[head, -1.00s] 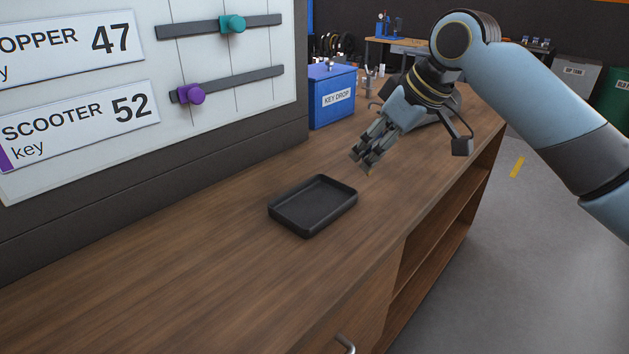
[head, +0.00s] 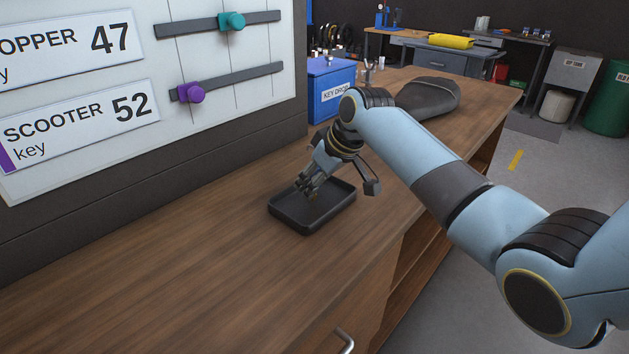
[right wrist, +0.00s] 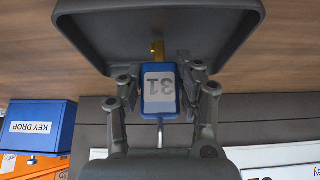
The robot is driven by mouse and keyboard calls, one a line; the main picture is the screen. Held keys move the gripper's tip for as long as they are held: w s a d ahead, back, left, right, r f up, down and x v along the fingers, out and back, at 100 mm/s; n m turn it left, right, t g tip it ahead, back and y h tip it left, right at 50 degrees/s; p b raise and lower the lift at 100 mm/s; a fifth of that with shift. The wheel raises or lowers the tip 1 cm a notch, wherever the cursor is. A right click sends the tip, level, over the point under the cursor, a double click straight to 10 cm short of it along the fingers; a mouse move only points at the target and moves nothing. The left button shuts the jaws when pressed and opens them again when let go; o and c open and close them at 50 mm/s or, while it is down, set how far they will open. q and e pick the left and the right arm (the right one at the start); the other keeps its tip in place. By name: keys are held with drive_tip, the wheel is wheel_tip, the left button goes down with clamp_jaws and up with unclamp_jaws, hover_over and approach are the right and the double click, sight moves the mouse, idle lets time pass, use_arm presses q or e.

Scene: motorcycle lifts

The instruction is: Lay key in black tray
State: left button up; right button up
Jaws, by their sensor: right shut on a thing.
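The black tray (head: 298,222) lies on the wooden counter in the head view, and part of it fills the top of the right wrist view (right wrist: 243,22). My right gripper (head: 308,192) is over the tray's far-left part, pointing down. In the right wrist view my right gripper (right wrist: 160,88) is shut on the key, whose blue tag (right wrist: 160,112) is marked 31 and has a brass-coloured end (right wrist: 158,50) toward the tray. In the head view the key is too small to make out. My left gripper is not in view.
A blue key drop box (head: 331,92) stands behind the tray by the board (head: 75,60) with sliders. A dark seat-like object (head: 428,97) lies farther along the counter (head: 190,262). The counter in front of and left of the tray is clear.

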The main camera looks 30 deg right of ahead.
drive_tip(key=shift+f, duration=0.2)
drive_tip(key=o, duration=1)
drive_tip(key=shift+r, duration=0.2)
drive_tip(key=v, duration=1.2)
drive_tip(key=shift+f, duration=0.1)
